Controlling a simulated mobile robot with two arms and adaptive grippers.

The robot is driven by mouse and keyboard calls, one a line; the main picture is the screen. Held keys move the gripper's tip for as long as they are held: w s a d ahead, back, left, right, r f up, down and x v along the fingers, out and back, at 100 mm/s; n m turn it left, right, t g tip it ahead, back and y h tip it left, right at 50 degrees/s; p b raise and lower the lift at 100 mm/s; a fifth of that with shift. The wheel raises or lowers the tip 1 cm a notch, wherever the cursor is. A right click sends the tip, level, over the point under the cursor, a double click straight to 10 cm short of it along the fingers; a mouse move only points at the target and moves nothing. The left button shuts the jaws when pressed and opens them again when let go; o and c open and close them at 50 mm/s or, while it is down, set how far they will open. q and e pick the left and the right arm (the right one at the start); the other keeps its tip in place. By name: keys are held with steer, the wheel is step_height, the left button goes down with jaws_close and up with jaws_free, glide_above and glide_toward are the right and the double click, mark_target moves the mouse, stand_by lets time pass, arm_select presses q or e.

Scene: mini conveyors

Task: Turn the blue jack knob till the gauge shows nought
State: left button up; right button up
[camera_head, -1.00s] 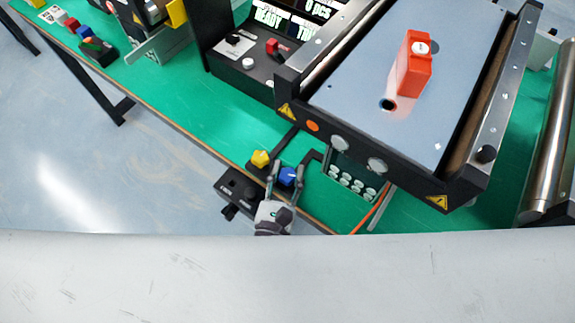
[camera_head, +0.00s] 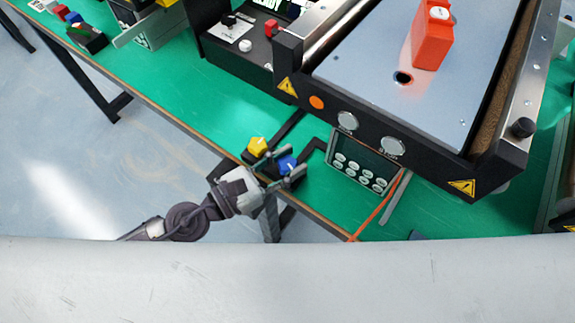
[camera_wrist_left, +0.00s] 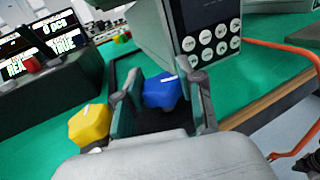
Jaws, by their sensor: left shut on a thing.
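The blue jack knob (camera_head: 287,166) stands near the front edge of the green table. My left gripper (camera_head: 284,168) comes in from the lower left and is shut on it, one finger on each side. In the left wrist view the blue knob (camera_wrist_left: 162,91) sits between the two fingers, with a white mark on its top. A panel with a dark screen and several round buttons (camera_head: 360,163) stands just right of the knob; its screen also shows partly in the left wrist view (camera_wrist_left: 203,12). I can read no gauge value. My right gripper is not in view.
A yellow knob (camera_head: 257,146) stands close beside the blue one. A black-framed machine with a grey plate (camera_head: 385,80) and a red block (camera_head: 432,38) is behind. An orange cable (camera_head: 380,210) runs right of the panel.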

arm_select(q)
steer(key=shift+m+g, duration=0.3)
steer(key=shift+g, duration=0.1)
steer(key=o, duration=1.1)
steer(key=shift+o, duration=0.3)
